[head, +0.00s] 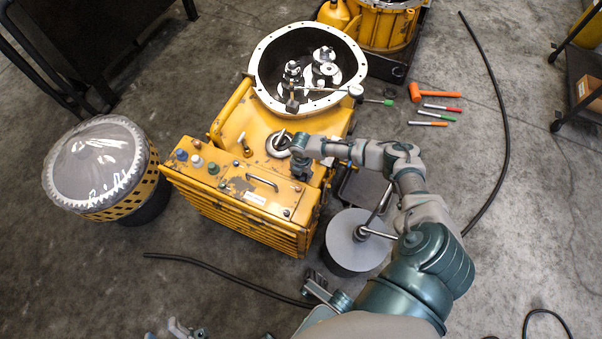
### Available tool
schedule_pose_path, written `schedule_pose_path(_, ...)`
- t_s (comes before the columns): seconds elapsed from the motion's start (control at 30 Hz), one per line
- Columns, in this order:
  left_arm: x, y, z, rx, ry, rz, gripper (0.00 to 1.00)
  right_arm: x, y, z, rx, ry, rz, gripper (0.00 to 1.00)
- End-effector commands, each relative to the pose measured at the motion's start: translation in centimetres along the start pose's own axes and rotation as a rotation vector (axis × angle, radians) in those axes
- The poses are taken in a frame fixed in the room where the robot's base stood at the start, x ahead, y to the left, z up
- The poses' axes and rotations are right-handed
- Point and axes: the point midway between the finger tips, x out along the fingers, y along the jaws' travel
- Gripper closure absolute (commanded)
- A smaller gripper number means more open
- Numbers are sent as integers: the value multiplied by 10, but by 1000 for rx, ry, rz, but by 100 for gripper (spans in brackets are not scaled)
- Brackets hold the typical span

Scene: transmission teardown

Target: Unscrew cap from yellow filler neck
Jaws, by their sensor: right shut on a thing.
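My right gripper (299,166) is at the top of the yellow transmission housing (325,125), near its right side. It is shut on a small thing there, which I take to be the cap. The fingers hide most of the cap and the yellow filler neck, so I cannot tell whether the cap is still on the neck. A silver ring-shaped fitting (278,143) is just left of the gripper.
An open round bell housing (260,53) with shafts inside is behind the gripper. Coloured knobs (197,161) line the front left. A grey round stand (350,258) is close beneath my right arm. An orange hammer (432,92) and several pens lie on open floor to the right.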

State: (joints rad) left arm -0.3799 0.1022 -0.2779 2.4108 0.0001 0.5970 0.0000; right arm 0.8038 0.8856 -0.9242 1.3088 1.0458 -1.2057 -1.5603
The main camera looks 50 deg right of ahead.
Motion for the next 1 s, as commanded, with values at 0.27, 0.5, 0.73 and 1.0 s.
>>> schedule_pose_path(0.27,-14,-2,14,-3,-22,-6,60,2,0,0,-375,0,1,100)
schedule_pose_path(0.5,-13,-2,14,-3,-22,-5,60,0,1,0,-433,-1,3,100)
schedule_pose_path(0.73,-19,-3,21,-4,-32,-8,60,3,0,0,-564,0,0,100)
schedule_pose_path(1.0,-27,-4,30,-6,-46,-11,60,1,0,0,-877,-1,1,100)
